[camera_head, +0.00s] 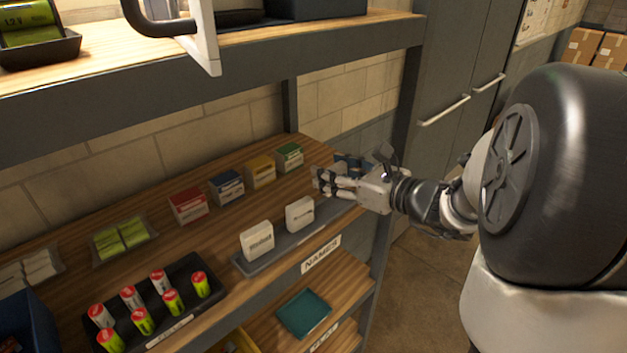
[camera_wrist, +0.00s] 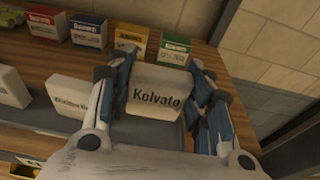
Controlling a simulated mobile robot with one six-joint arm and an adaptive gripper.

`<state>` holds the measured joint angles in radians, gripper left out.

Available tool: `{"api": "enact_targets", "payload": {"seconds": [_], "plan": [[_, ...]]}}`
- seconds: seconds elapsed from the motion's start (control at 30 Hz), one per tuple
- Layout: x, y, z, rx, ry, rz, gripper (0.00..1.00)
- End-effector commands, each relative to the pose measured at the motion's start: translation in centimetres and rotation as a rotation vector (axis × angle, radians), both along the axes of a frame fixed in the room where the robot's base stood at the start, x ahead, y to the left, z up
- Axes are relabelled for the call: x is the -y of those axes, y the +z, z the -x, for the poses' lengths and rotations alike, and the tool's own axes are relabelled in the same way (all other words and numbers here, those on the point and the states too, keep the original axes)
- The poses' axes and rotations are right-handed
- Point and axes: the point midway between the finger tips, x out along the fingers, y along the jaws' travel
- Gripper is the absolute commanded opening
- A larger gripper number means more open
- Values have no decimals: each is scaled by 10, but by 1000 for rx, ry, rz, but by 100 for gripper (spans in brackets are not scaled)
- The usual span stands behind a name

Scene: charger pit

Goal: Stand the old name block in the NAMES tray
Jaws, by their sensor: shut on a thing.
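My gripper (camera_head: 325,181) is shut on a white name block (camera_wrist: 155,93) reading "Kelvato" in the wrist view, with a finger on each side. The block is upright at the right end of the grey NAMES tray (camera_head: 283,249). I cannot tell whether its base touches the tray. In the head view the fingers hide most of it. Two other white blocks stand in the tray to its left: one in the middle (camera_head: 299,214) and one at the left end (camera_head: 257,241).
Red (camera_head: 188,205), blue (camera_head: 227,187), yellow (camera_head: 261,171) and green (camera_head: 289,157) boxes stand behind the tray. A dark tray of several batteries (camera_head: 178,325) is at the left. An upper shelf (camera_head: 250,60) overhangs. A teal tray (camera_head: 303,313) lies on the shelf below.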

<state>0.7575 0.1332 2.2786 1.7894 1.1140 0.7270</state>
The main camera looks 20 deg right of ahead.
Motion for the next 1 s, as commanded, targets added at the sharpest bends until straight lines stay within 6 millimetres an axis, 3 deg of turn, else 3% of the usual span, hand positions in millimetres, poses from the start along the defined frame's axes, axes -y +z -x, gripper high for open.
{"api": "enact_targets", "payload": {"seconds": [0.27, 0.73, 0.77, 1.0], "plan": [[0, -39, 0, -2, -1, -2, 23], [0, -47, 0, 0, -1, 1, 23], [0, -46, 0, 0, -1, 0, 49], [0, -45, 0, 0, -1, 0, 65]]}}
